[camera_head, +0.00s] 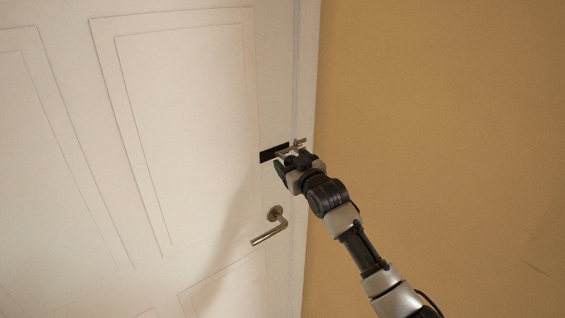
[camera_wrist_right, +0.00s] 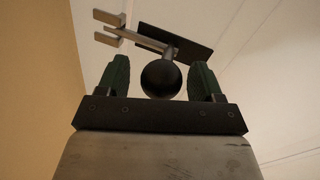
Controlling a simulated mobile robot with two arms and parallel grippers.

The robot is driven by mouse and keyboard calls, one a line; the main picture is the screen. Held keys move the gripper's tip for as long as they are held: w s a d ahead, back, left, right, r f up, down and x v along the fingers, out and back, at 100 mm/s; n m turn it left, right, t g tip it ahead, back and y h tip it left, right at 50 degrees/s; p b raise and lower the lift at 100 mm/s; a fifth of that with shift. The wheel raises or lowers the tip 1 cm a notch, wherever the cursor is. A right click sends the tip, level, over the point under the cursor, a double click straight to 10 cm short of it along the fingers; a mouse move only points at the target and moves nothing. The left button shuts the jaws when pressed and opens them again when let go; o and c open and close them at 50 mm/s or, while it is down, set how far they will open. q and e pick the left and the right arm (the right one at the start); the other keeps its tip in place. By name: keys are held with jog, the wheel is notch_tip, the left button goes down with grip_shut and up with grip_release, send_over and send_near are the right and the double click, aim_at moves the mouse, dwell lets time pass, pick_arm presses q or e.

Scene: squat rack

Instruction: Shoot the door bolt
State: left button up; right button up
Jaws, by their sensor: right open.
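The door bolt has a black plate (camera_head: 267,155) on the white door (camera_head: 180,110), above the lever handle. In the right wrist view its plate (camera_wrist_right: 188,48) carries a metal rod (camera_wrist_right: 140,40) and a round black knob (camera_wrist_right: 161,78). The rod's end is at or near the forked metal catch (camera_wrist_right: 108,27), also seen near the door's right edge in the head view (camera_head: 299,144). I cannot tell how far it enters. My right gripper (camera_head: 291,157) is open at the bolt. Its green fingers (camera_wrist_right: 160,82) stand on either side of the knob, with gaps visible. My left gripper is out of view.
A metal lever handle (camera_head: 270,228) sits on the door below my right gripper. The door frame (camera_head: 306,90) meets a plain tan wall (camera_head: 440,120) on the right. The space in front of the wall looks clear.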

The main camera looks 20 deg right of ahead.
jog(key=s+d+p, duration=0.1)
jog(key=s+p, duration=0.3)
jog(key=s, duration=0.3)
dwell(0.5)
